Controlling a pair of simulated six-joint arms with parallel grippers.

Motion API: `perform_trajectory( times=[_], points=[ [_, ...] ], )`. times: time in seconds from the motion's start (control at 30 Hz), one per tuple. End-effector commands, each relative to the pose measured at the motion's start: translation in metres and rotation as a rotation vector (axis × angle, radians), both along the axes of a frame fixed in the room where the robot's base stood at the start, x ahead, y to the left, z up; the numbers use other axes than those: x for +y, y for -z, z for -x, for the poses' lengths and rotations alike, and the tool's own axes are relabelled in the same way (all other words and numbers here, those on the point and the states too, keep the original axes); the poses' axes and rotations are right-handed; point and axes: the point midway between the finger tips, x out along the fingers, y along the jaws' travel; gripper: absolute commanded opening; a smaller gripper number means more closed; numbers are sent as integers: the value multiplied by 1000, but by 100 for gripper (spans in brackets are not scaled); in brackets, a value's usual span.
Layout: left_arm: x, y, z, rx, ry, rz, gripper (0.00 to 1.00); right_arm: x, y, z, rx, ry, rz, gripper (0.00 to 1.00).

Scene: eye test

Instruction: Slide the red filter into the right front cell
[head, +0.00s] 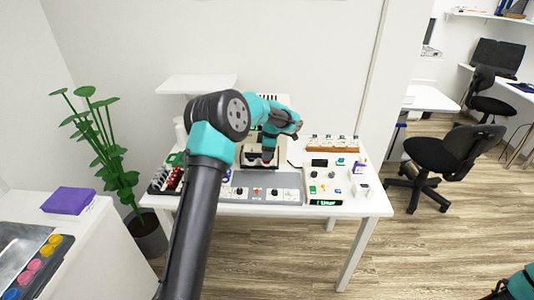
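My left arm reaches in from the bottom and over the table. Its gripper (267,158) points down at the middle of the table, in front of a cream-coloured device (283,103). A small patch of red shows at its fingertips. It is too small to tell whether this is the red filter or whether the fingers are shut on it. I cannot make out the right front cell; the arm hides part of the device. My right gripper is out of view; only a piece of my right arm shows in the bottom right corner.
A plant (112,150) stands left.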

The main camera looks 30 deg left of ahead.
Motion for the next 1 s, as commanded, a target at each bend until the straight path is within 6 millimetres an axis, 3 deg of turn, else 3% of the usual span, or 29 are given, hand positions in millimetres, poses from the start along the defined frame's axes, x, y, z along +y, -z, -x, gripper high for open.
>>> perform_trajectory(
  times=[0.37, 1.0],
  points=[
    [-2, -13, -2, -2, -1, 0, 38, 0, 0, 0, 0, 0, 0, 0],
    [-17, -128, -10, -5, 0, 0, 38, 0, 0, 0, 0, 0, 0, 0]
  ],
)
